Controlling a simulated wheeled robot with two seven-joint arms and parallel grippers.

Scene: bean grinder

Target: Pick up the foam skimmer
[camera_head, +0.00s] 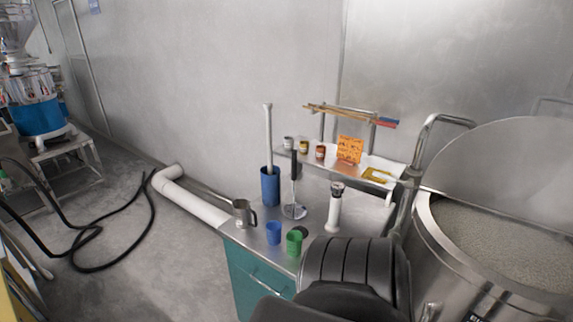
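The foam skimmer (294,211) has a long black handle and a round metal head. It stands upright on the steel counter (320,203), just right of a tall blue cylinder (270,187), with its head at the counter surface. Neither of my grippers shows in the head view. A dark ribbed part at the bottom centre, probably mine, covers the front right of the counter.
A metal cup (242,213), a blue cup (274,233) and a green cup (294,243) stand along the counter's front left. A white cylinder (335,210) stands right of the skimmer. A shelf behind holds small jars. A large steel vat (440,240) stands at right.

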